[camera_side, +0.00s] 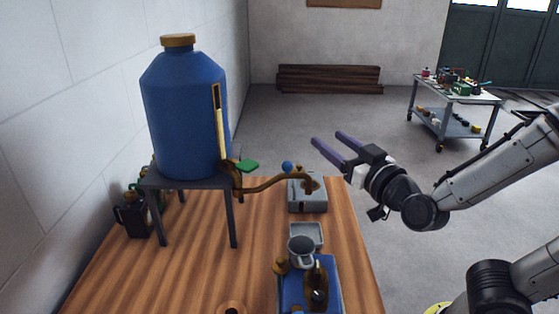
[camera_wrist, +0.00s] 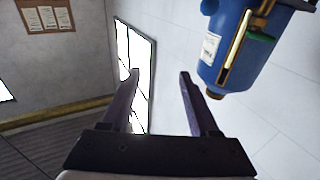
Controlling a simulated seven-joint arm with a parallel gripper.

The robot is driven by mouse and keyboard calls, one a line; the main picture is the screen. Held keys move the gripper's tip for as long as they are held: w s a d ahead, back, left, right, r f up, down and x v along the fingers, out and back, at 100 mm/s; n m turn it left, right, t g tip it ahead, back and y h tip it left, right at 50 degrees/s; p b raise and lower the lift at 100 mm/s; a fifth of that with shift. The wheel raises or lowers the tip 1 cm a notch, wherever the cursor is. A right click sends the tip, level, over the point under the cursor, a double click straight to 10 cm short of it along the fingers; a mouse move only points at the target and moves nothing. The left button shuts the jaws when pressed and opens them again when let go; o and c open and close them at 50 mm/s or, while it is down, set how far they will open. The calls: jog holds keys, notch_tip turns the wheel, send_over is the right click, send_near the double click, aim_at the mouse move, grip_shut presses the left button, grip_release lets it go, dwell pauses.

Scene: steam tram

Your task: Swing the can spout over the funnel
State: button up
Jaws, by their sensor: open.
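The large blue can (camera_side: 185,115) with a brass cap stands on a dark metal stand at the left of the wooden table. Its brass spout (camera_side: 265,186) reaches right from the can's foot, its bent end over or in front of a grey box. A green valve handle (camera_side: 247,166) sits by its root. A grey funnel-like cup (camera_side: 301,249) stands nearer the camera, on a blue device; the spout end is behind it, not above it. My gripper (camera_side: 326,138) is open and empty, in the air right of the can. The wrist view shows the can (camera_wrist: 238,45) beyond the open fingers (camera_wrist: 160,75).
The grey box (camera_side: 308,200) and a small tray (camera_side: 306,235) stand along the table's right side. A small blue ball (camera_side: 287,166) shows near the spout. Dark containers (camera_side: 133,215) stand by the wall. The table's middle (camera_side: 185,265) is mostly clear.

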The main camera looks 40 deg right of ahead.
aim_at(274, 181)
jog(key=s+a+f+n+y, duration=0.1)
jog(key=a+f+n, duration=0.2)
jog(key=a+f, duration=0.35)
jog(key=f+x, duration=0.2)
jog(key=x, duration=1.1)
jog(key=shift+w+d+y, duration=0.4)
grip_shut()
dwell(0.7)
